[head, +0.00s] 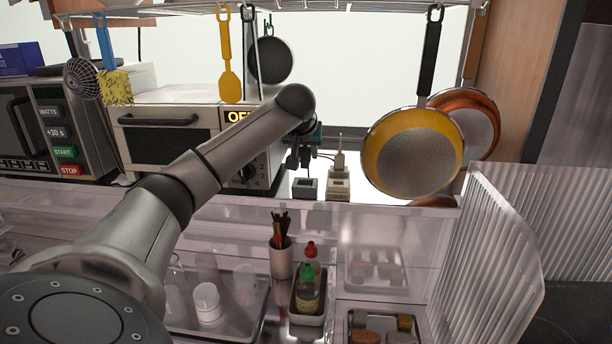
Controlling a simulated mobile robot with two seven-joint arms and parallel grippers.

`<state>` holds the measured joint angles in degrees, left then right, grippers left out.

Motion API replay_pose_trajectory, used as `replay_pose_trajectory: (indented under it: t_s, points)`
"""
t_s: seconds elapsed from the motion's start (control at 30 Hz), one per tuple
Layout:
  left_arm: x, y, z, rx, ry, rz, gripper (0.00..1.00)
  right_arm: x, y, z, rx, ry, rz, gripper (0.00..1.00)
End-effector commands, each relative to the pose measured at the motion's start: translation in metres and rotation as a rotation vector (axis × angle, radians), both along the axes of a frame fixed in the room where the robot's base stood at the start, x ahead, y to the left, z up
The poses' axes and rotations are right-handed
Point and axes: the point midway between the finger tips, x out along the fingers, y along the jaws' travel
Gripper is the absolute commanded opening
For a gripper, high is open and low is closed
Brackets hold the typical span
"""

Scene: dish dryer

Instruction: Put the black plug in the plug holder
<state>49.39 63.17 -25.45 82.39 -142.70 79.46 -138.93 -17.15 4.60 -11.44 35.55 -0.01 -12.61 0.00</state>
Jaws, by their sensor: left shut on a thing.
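My left gripper (299,162) reaches across from the left and points down behind the counter ledge. It is shut on a small dark thing, which looks like the black plug; fingers and plug blend together at this size. A small dark grey box (305,189) with a lighter top stands just below the fingers and looks like a holder. Beside it on the right is a beige box (338,188) with a pale plug (339,160) standing upright on it. I cannot tell if the dark plug touches the grey box. My right gripper is out of view.
A toaster oven (165,140) stands left of the gripper. Pans (413,152) hang at the right, and a yellow spatula (229,75) hangs above the oven. In front, lower down, are a cutlery cup (281,258), bottles (308,290) and a ribbed clear panel (490,255).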

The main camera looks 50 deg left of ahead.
Motion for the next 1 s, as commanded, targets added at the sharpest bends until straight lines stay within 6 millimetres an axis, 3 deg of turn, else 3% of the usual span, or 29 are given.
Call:
replay_pose_trajectory:
  t_s: [0.37,0.83,0.87,1.0]
  points:
    - [0.0,0.0,-0.044,-0.002,0.0,0.0,0.0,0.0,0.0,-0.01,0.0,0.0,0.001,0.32]
    - [0.0,0.0,-0.05,0.001,-0.002,0.001,0.0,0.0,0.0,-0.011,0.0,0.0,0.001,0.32]
    - [0.0,0.0,-0.05,0.0,-0.002,0.0,0.38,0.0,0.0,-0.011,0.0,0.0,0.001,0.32]
    - [0.0,0.0,-0.05,0.0,-0.002,0.0,0.53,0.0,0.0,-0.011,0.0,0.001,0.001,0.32]
